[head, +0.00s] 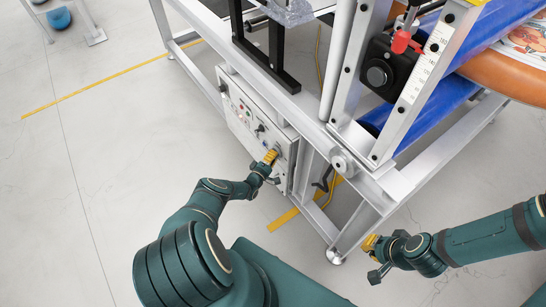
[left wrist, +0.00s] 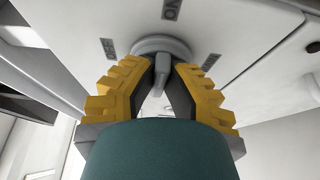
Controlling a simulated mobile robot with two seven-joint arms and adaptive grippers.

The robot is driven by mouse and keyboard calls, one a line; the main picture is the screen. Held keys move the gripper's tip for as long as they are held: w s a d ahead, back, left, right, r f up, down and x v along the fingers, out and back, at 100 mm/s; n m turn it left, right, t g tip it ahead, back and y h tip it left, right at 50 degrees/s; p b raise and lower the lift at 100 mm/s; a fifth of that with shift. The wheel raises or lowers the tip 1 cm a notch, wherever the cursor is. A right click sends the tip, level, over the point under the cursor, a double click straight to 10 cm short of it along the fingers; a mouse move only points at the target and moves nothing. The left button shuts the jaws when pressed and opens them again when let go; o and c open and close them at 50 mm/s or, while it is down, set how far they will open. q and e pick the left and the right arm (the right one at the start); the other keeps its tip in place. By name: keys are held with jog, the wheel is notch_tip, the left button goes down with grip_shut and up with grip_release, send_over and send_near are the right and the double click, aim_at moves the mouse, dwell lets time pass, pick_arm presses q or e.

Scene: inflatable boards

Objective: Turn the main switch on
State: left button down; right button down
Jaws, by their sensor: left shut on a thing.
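The main switch (left wrist: 161,58) is a grey rotary knob with a raised grip on a round base, mounted on a white control panel (head: 244,114). In the left wrist view, a label reading "ON" is beside its base, with other dark labels at its sides. My left gripper (head: 271,156) is at the panel's lower right end. Its yellow-padded fingers (left wrist: 161,77) are shut on the knob's grip, one on each side. In the head view the gripper hides most of the switch. My right gripper (head: 371,244) is away from the panel, at the lower right; its finger opening is unclear.
The panel hangs on a grey metal machine frame (head: 441,157) with blue rollers (head: 492,30). A black box with a knob (head: 377,75) and a red-tipped part (head: 402,40) sit above. Floor with a yellow line (head: 110,78) is clear at left.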

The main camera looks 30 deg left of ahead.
pick_arm(q)
jog(key=c, duration=1)
grip_release()
jog(key=s, duration=1.2)
